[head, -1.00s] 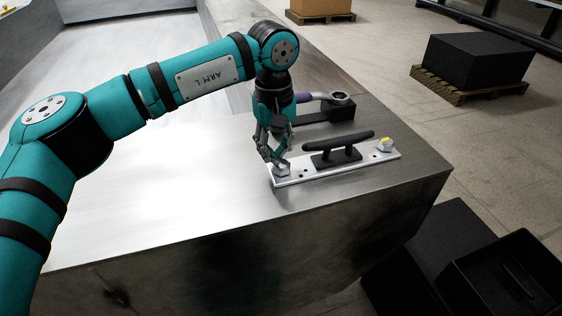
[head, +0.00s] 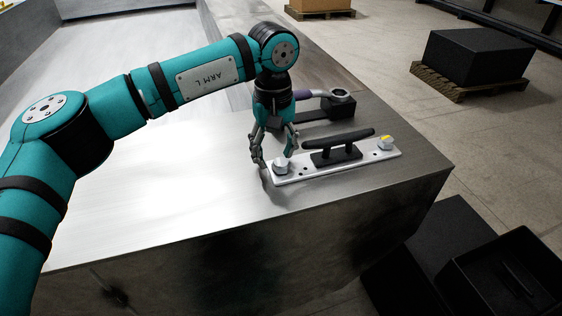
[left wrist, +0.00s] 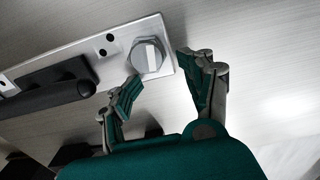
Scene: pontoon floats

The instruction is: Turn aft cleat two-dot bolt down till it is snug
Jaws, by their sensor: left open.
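The cleat's silver plate (head: 315,168) lies on the metal deck, with the black cleat (head: 337,146) in its middle. A grey hex bolt (head: 281,167) sits at the plate's left end. In the left wrist view this bolt (left wrist: 147,56) has a pale stripe on its head, and two black dots (left wrist: 106,45) show beside it on the plate. My left gripper (head: 274,158) is open right by this bolt, its fingers spread and apart from the head. It also shows in the left wrist view (left wrist: 160,68). My right gripper is not in view.
A bolt (head: 384,143) with a yellow mark sits at the plate's right end. A ring-ended tool (head: 340,97) with a purple grip lies behind the cleat by a black block (head: 310,114). The deck's edge drops off at front and right. Black bins (head: 500,275) stand below.

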